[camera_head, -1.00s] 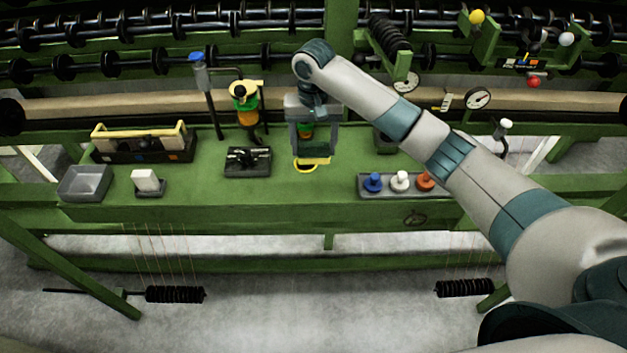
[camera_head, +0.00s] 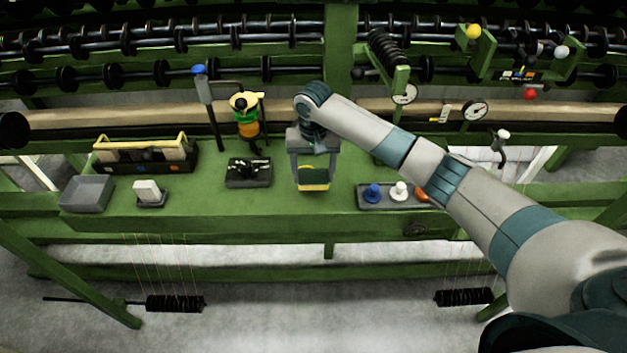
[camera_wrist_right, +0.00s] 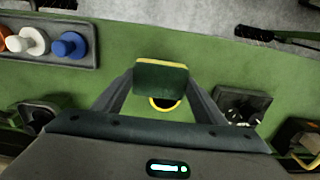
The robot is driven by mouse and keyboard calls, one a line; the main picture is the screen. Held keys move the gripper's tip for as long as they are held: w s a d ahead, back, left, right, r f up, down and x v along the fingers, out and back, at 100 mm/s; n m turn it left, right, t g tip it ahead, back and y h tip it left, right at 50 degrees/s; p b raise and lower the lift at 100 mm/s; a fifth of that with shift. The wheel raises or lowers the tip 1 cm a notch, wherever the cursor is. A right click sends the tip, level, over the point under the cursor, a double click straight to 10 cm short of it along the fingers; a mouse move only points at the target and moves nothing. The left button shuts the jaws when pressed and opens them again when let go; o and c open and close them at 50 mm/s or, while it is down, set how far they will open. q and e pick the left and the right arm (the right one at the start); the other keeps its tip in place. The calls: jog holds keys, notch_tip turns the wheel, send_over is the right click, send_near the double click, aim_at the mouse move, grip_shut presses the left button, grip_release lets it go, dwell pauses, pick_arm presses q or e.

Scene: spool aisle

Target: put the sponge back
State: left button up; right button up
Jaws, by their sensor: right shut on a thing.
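My right gripper (camera_head: 313,174) is shut on the sponge (camera_head: 313,185), a small block with a dark green face and a yellow layer. The gripper points down over the middle of the green bench. In the right wrist view the sponge (camera_wrist_right: 160,80) sits between the two fingers (camera_wrist_right: 160,88). It appears held above the bench top, with a yellow ring (camera_wrist_right: 163,105) showing behind it. The sponge and gripper hide that ring in the head view. My left gripper is not in view.
The green bench (camera_head: 215,210) holds a grey bin (camera_head: 87,193), a white block on a dark base (camera_head: 148,192), a black tray (camera_head: 248,173) and a peg tray (camera_head: 370,205) with blue, white and orange pieces. A post with a blue top (camera_head: 205,95) stands behind.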

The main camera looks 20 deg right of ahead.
aim_at(313, 176)
jog(key=shift+f+p, duration=0.35)
jog(key=shift+f, duration=1.5)
jog(key=shift+f, duration=0.15)
jog(key=o, duration=1)
jog(key=shift+c, duration=0.2)
notch_tip(313, 176, up, 12)
jog(key=shift+r+b, duration=0.15)
jog(key=shift+b, duration=0.75)
